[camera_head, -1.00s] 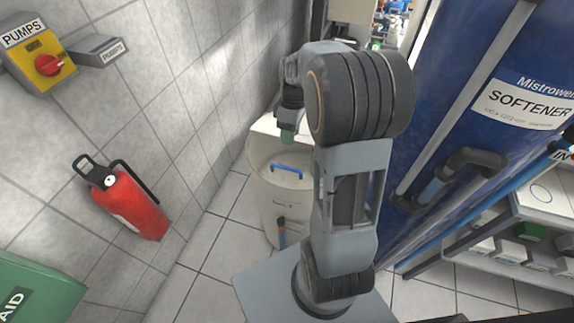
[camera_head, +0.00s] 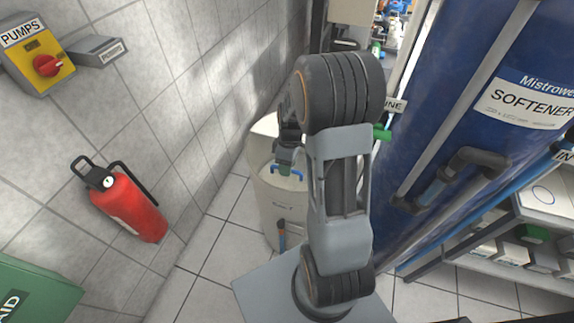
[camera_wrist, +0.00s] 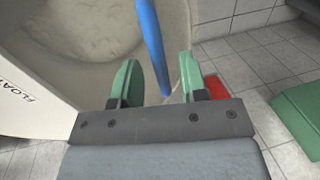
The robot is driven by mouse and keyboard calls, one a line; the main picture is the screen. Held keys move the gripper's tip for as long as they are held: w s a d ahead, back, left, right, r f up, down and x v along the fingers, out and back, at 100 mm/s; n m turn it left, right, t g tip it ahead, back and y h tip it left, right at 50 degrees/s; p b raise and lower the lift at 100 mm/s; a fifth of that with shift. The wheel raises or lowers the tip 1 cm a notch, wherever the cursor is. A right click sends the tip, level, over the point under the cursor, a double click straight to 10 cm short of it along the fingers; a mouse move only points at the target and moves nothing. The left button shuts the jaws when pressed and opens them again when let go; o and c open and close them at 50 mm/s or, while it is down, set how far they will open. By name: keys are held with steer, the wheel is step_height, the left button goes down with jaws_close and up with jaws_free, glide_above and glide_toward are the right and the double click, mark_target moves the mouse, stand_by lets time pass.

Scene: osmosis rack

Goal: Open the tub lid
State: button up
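The cream tub (camera_head: 270,206) stands on the floor between the tiled wall and the blue softener cabinet. Its lid (camera_wrist: 85,35) looks closed in the part that shows. A blue bar handle (camera_wrist: 152,42) lies on the lid; in the head view its ends show beside my gripper (camera_head: 286,167). In the wrist view my gripper (camera_wrist: 160,85) is open, with two green fingers apart. The handle's near end lies between the fingers, with a visible gap on each side. I cannot tell whether anything touches.
A red fire extinguisher (camera_head: 130,205) hangs on the left wall, below a yellow pump switch (camera_head: 36,57). A green first-aid box (camera_head: 38,288) is at bottom left. The blue softener cabinet (camera_head: 450,60) and a shelf (camera_head: 535,215) stand close on the right. Tiled floor left of the tub is clear.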

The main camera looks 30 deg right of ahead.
steer(key=shift+c, duration=0.2)
jaws_close()
steer(key=shift+r, duration=0.15)
